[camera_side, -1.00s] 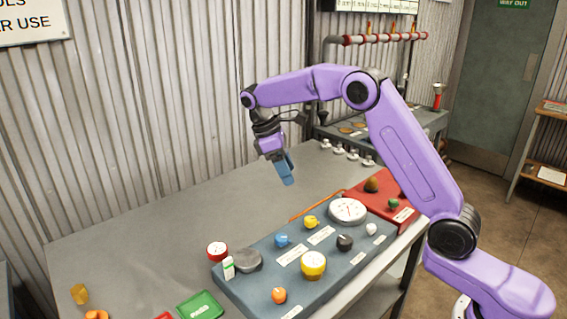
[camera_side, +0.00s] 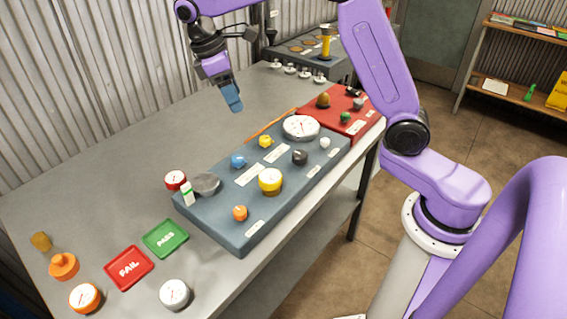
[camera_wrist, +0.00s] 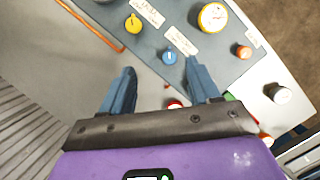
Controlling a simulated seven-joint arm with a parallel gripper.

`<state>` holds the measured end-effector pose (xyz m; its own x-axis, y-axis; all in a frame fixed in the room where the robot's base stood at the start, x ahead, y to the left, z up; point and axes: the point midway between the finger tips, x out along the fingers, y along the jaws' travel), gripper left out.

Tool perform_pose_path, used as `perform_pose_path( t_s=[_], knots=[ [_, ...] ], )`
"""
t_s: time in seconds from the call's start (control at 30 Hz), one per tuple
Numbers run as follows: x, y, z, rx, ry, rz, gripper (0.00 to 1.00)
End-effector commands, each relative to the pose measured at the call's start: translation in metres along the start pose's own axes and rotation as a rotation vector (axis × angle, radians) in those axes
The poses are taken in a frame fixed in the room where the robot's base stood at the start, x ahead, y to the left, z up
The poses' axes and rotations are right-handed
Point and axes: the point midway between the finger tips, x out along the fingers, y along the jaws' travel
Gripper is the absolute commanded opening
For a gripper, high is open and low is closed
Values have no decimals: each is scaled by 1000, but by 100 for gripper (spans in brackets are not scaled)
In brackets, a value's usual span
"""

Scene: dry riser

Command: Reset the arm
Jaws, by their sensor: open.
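My purple arm reaches in from the right of the side view and bends over the grey table (camera_side: 120,165). My gripper (camera_side: 233,102) has blue fingers and hangs in the air behind the blue-grey panel (camera_side: 245,220), with its fingertips clear of the table. In the wrist view my gripper (camera_wrist: 160,70) shows two blue fingers spread apart, with nothing between them. The blue knob (camera_wrist: 169,57) on the panel lies beyond the fingertips in that view. Nothing is held.
Green (camera_side: 166,238) and red (camera_side: 129,268) trays and loose gauges lie at the near left. The table's back left is clear.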

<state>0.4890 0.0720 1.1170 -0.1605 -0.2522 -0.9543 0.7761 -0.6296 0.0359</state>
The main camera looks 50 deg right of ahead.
Motion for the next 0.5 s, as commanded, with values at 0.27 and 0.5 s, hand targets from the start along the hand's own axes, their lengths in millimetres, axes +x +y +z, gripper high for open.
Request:
perform_pose_path(
  t_s=[0.27,0.5],
  knots=[
    [4,-79,30,-67,98,34,61],
    [21,-141,72,-116,180,41,61]
  ],
)
